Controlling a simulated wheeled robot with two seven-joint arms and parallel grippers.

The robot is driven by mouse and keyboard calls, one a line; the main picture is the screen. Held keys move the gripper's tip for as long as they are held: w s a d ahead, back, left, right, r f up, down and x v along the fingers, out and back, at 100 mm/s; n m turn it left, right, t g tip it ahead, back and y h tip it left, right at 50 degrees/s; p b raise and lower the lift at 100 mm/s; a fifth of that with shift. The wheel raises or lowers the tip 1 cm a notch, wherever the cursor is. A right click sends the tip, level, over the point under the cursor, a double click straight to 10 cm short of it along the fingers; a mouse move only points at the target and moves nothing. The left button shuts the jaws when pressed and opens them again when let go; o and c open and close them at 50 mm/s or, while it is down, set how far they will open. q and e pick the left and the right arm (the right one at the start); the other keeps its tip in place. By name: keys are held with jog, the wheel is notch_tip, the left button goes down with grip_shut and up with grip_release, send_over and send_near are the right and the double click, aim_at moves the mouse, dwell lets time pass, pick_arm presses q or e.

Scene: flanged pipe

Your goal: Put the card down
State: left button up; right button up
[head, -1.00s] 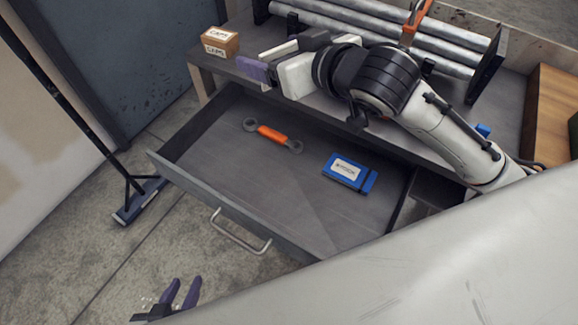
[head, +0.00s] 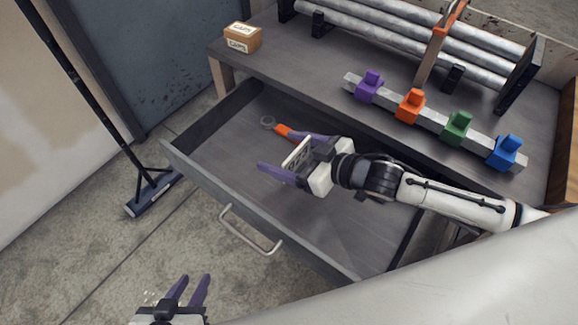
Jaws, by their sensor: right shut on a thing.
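The card (head: 297,153), a small pale plate seen at a slant, is between the purple fingers of my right gripper (head: 279,151). My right gripper is shut on it and holds it over the open drawer (head: 225,149). I cannot tell how far the card is above the drawer floor. My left gripper (head: 195,281) is low at the bottom left, outside the drawer, with its fingers apart and empty.
The bench holds a caps box (head: 242,39), a rail with coloured blocks (head: 409,106) and pipes (head: 400,40). A broom (head: 150,193) stands at left. The drawer's left part is clear.

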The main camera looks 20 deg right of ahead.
jog(key=shift+f, duration=0.75)
notch_tip(320, 180, down, 3)
jog(key=shift+f+b, duration=0.15)
jog(key=shift+b, duration=0.4)
jog(key=shift+f, duration=0.1)
jog(key=o, duration=1.1)
jog(key=shift+c, duration=0.2)
